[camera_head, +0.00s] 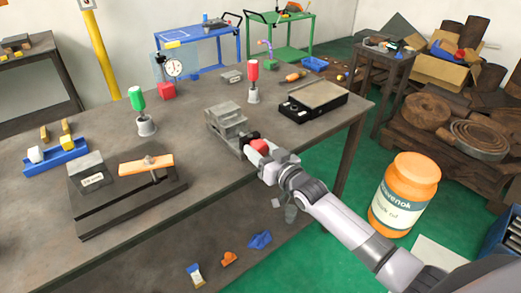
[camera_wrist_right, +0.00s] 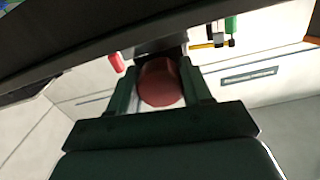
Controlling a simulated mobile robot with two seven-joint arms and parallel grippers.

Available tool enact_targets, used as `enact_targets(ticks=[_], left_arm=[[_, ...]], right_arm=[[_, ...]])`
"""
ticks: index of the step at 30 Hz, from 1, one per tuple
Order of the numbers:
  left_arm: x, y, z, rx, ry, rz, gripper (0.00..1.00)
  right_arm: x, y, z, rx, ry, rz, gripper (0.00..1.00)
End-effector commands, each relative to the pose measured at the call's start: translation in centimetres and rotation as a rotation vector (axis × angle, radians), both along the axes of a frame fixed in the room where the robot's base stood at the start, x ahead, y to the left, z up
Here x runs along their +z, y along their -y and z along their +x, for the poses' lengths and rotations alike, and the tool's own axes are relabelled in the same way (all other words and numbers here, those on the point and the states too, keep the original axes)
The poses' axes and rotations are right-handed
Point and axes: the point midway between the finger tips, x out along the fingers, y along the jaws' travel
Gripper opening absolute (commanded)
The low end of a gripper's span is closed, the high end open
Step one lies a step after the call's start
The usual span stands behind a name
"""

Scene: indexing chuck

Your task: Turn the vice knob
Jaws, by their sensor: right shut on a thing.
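The grey vice (camera_head: 226,122) stands near the front right edge of the workbench. Its red knob (camera_head: 260,146) is at the vice's near right end. My right gripper (camera_head: 256,148) reaches in from the lower right and is shut on the knob. In the right wrist view the round red knob (camera_wrist_right: 159,82) sits between the two dark fingers of my right gripper (camera_wrist_right: 160,88). The knob's turn angle cannot be told. My left gripper is not in view.
On the workbench (camera_head: 60,205) stand a red-handled tool (camera_head: 253,78), a green-handled tool (camera_head: 139,108), a black box (camera_head: 313,100), a dial gauge (camera_head: 174,68) and a dark fixture (camera_head: 125,198). An orange jar (camera_head: 405,190) stands right of my arm.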

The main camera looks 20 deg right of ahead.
Motion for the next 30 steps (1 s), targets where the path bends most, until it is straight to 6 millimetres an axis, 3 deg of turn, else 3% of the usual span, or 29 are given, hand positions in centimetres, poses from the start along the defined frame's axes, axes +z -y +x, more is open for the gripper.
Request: enact_targets(ticks=[15,30], left_arm=[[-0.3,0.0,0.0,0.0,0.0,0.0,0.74],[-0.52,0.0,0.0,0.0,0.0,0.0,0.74]], right_arm=[[-0.01,-0.09,-0.04,0.001,-0.151,0.415,0.18],[-0.02,-0.16,-0.07,0.0,-0.212,0.579,0.18]])
